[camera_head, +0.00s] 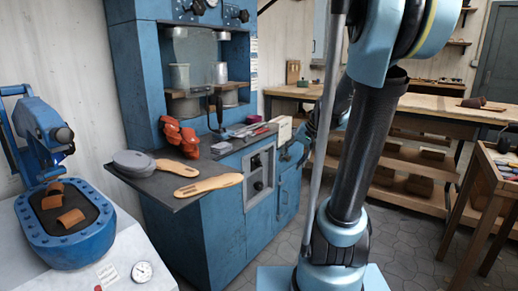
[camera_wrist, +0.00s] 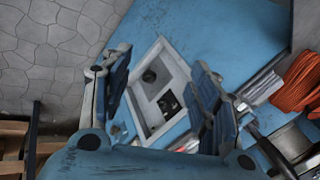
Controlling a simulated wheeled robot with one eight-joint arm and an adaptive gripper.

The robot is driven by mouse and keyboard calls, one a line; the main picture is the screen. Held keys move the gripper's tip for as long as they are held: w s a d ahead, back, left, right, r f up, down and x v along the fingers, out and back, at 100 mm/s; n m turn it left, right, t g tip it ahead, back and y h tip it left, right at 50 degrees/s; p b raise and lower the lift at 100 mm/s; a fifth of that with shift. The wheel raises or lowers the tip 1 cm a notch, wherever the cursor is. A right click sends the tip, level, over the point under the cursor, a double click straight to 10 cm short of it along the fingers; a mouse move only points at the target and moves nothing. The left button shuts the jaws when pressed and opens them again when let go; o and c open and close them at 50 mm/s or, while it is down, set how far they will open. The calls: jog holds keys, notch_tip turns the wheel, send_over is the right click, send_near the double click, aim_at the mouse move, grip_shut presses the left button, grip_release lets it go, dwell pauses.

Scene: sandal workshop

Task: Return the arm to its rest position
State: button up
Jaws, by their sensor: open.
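My gripper (camera_wrist: 160,78) is open and empty in the wrist view, its two blue fingers apart. Between and beyond them shows the front of the blue press cabinet (camera_wrist: 225,25) with its pale control panel (camera_wrist: 158,88). In the head view my gripper (camera_head: 293,152) is small, beside the right side of the blue press cabinet (camera_head: 215,235), partly hidden by my arm. My arm's pale blue and dark links stand tall right of centre. I cannot tell whether the gripper touches the cabinet.
The cabinet's dark shelf (camera_head: 150,186) holds sandal soles (camera_head: 208,185) and red pieces (camera_head: 181,137), and juts out left. A blue machine (camera_head: 65,245) stands at far left. Workbenches (camera_head: 440,106) stand behind and right. Grey floor (camera_head: 410,240) is open at right. An orange rope coil (camera_wrist: 300,84) shows in the wrist view.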

jog(key=s+d+f+h, duration=0.1)
jog(key=s+d+f, duration=0.1)
jog(key=s, duration=0.5)
jog(key=s+d+f+n+h, duration=0.1)
jog(key=s+f, duration=0.3)
jog(key=s, duration=0.4)
jog(key=s+d+f+n+h, duration=0.1)
jog(key=s+d+f+h, duration=0.2)
jog(key=s, duration=0.4)
jog(key=shift+s+f+g, duration=0.15)
jog(key=shift+f+g, duration=0.1)
jog(key=shift+g, duration=0.15)
jog(key=shift+w+f, duration=0.2)
jog(key=shift+w, duration=0.2)
